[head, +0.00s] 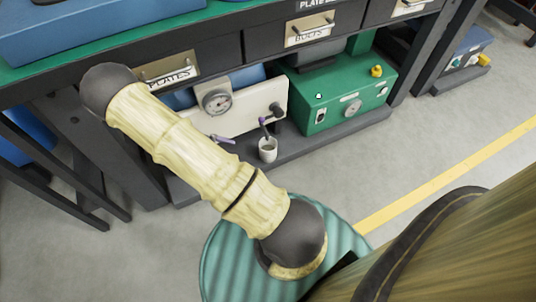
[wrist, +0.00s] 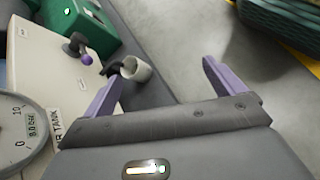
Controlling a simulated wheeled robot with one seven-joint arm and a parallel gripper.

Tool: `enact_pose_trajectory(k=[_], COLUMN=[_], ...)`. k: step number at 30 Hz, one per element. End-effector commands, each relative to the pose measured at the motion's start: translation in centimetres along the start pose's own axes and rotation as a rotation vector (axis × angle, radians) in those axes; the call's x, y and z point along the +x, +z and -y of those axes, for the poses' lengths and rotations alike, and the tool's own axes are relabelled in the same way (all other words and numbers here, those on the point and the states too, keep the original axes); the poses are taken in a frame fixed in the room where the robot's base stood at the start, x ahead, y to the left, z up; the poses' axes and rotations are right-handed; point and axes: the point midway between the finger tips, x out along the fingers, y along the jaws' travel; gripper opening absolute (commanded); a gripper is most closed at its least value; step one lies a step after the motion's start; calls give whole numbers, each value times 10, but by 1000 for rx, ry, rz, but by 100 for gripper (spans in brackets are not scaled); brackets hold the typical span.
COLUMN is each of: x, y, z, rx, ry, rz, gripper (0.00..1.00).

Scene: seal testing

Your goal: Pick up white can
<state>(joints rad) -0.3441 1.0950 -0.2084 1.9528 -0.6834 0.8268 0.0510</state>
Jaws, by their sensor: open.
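The white can (head: 268,152) is small and open-topped. It stands on the dark lower shelf of the workbench, in front of the white tank. In the wrist view the can (wrist: 138,70) shows ahead of my gripper (wrist: 162,70), nearer the left finger than the right. My gripper is open with nothing between its purple fingers, and the can appears beyond the fingertips. In the head view my arm hides most of the gripper.
A white tank (head: 245,105) with a round gauge (head: 215,101) stands left of and behind the can. A dark fitting with a purple knob (wrist: 87,59) is close to the can. A green box (head: 345,93) stands to the right. The floor in front is clear.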

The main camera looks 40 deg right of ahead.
Motion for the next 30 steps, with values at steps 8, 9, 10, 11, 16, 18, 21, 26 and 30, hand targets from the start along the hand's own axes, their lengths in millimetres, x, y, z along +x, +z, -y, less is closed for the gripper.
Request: enact_pose_trajectory(k=[8,9,10,11,16,18,21,26,30], x=[73,82,88,95,131,144,156,163,162], y=[-62,-69,-75,-81,-115,-128,-140,-149,-149], z=[-1,-1,-2,-2,-2,-2,-2,-2,-2], rx=[-206,-235,-255,-277,-398,-443,-491,-524,-525], ry=[248,287,316,347,524,596,676,735,737], rz=[234,266,289,313,438,481,529,559,560], gripper=[95,95,95,95,95,95,95,95,95])
